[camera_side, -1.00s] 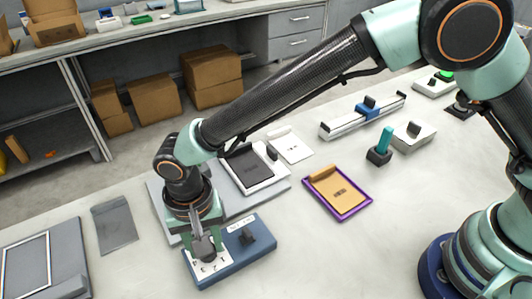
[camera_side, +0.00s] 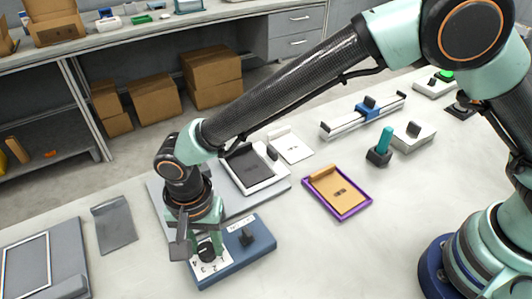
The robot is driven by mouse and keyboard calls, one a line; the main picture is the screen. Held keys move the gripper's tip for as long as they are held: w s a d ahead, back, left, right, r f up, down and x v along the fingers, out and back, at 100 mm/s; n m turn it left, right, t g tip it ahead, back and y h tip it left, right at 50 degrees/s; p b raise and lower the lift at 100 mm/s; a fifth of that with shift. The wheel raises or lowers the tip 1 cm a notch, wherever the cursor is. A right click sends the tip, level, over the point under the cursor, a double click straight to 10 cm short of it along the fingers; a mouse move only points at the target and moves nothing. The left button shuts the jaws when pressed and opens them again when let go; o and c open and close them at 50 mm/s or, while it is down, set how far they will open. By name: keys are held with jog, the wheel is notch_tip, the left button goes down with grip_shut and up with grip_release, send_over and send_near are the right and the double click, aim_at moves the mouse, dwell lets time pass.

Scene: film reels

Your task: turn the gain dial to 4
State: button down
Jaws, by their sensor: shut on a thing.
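The gain dial is a black knob (camera_side: 206,250) on a white numbered plate (camera_side: 212,268) at the left of a blue box. A few digits show along the plate's front edge, but they are small and the pointer's exact setting cannot be read. My gripper (camera_side: 207,244) points down over the plate and is shut on the dial knob. The fingers and the wrist hide part of the knob and the back of the plate.
The blue box (camera_side: 233,266) also carries a second black knob (camera_side: 247,236), close right of my gripper. A grey board with a dark-faced tablet (camera_side: 249,164) lies behind. A purple-edged tray (camera_side: 349,211) stands to the right. The table in front is clear.

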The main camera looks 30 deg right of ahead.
aim_at(207, 248)
jog(key=shift+r, duration=0.1)
jog(key=shift+c, duration=2.2)
grip_release()
notch_tip(207, 248, up, 12)
